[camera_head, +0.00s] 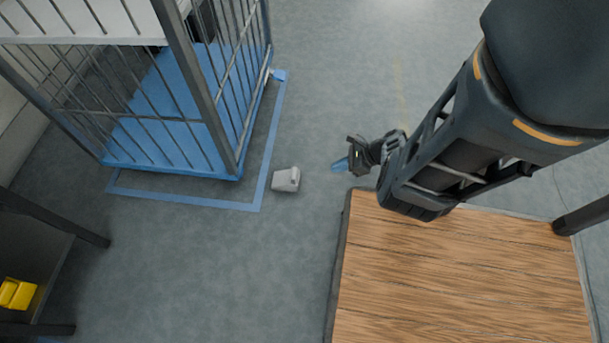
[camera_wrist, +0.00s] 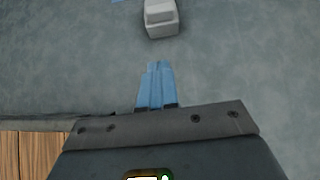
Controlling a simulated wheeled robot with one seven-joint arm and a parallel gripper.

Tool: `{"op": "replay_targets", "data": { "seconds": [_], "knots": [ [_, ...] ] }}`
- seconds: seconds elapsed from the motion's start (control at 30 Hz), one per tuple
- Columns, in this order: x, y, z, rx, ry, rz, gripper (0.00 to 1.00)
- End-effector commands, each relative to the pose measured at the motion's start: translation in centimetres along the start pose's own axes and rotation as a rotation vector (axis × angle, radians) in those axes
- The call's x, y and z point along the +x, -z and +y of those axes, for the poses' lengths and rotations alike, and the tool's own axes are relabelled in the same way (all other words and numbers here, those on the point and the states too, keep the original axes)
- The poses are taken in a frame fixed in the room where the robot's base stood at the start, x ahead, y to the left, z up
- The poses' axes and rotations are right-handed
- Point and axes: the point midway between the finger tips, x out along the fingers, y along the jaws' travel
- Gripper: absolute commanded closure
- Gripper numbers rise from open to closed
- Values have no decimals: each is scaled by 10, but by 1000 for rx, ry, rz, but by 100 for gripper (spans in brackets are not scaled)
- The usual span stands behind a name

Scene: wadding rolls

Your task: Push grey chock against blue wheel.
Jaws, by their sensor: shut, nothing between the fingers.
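The grey chock (camera_head: 287,179) lies on the floor just outside the blue floor tape, near the cage trolley's front right corner. In the wrist view the chock (camera_wrist: 161,18) shows at the top, beyond my fingertips and apart from them. My gripper (camera_head: 340,164) is shut and empty, to the right of the chock in the head view, with a clear gap between. Its blue fingers (camera_wrist: 155,84) are together in the wrist view. A small blue piece (camera_head: 278,75) shows at the trolley's right side by the tape; I cannot tell whether it is the blue wheel.
The cage trolley (camera_head: 228,150) with a blue base stands at upper left inside blue tape (camera_head: 268,165). A wooden-topped table (camera_head: 450,280) is at lower right, below my arm. A dark shelf with yellow bins (camera_head: 17,293) is at lower left. Floor between chock and gripper is clear.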

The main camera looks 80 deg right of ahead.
Motion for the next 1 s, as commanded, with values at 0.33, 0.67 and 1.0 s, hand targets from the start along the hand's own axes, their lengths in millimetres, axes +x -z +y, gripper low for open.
{"op": "replay_targets", "data": {
  "seconds": [0.33,0.67,1.0],
  "knots": [
    [49,3,-1,8,-3,-8,100],
    [107,-5,-1,4,-2,-7,100],
    [127,-29,-2,7,0,-6,100]
  ]
}}
